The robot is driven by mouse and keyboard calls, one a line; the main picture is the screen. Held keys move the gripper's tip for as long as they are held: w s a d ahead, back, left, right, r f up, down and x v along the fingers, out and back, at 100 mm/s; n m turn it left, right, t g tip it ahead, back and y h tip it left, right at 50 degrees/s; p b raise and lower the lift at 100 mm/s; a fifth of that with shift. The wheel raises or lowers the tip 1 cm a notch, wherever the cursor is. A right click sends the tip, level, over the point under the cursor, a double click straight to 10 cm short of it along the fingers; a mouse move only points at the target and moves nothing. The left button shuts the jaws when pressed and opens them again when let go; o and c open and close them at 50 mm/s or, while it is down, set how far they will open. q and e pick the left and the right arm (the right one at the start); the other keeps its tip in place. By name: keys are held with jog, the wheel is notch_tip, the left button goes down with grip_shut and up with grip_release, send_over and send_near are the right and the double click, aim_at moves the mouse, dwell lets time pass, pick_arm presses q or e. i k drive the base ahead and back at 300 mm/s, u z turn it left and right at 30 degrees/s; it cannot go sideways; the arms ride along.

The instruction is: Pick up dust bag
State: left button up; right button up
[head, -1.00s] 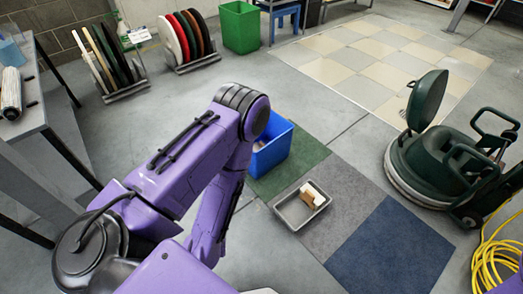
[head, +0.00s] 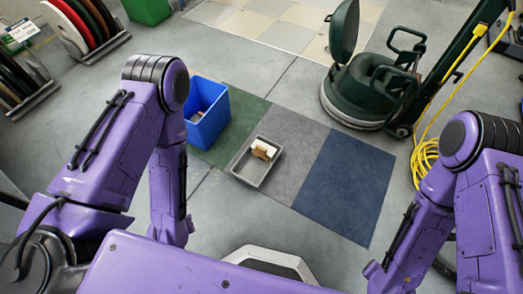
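A small tan item with a cream-white part (head: 264,150) lies in a shallow grey tray (head: 243,176) on the floor mats, in the middle of the head view. It may be the dust bag, but it is too small to tell. A blue bin (head: 207,128) left of the tray holds some pale items, mostly hidden by its walls. My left arm reaches down left of the tray and my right arm stands at the right edge. Neither gripper shows; my own body and the frame edge hide the arm ends.
A green floor machine (head: 372,92) with a yellow cable (head: 424,155) stands at the back right. Green, grey and blue mats (head: 345,185) lie under and beside the tray. Racks of round pads (head: 88,30) stand at the far left. The blue mat is clear.

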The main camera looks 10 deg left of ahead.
aim_at(263, 151)
jog(key=k, duration=0.6)
jog(key=z, duration=0.65)
jog(key=i, duration=1.5)
jog(key=u, duration=1.05)
jog(key=i, duration=0.35)
jog(key=u, duration=0.3)
